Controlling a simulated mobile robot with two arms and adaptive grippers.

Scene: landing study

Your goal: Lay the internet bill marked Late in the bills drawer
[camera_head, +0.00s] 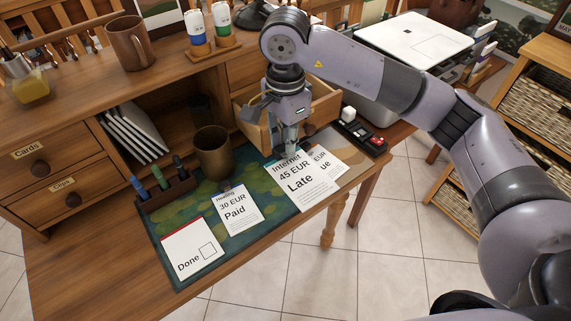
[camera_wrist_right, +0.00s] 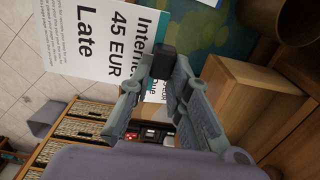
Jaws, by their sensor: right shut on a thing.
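The internet bill (camera_head: 303,186), a white sheet reading "Internet 45 EUR Late", hangs from my right gripper (camera_head: 288,148) over the mat's right end. In the right wrist view my right gripper (camera_wrist_right: 160,68) is shut on the top edge of the internet bill (camera_wrist_right: 90,45). An open wooden drawer (camera_head: 325,108) juts from the desk just behind the gripper; its label does not show and the arm hides part of its inside. It also shows close beside the gripper in the right wrist view (camera_wrist_right: 240,80). My left gripper is not in view.
Another bill (camera_head: 330,162) ending in "ue" is partly hidden behind the held one. A "Heating 30 EUR Paid" bill (camera_head: 236,209), a "Done" card (camera_head: 191,249), a brown cup (camera_head: 212,158) and a pen holder (camera_head: 166,190) stand left. A black tray (camera_head: 362,137) is right.

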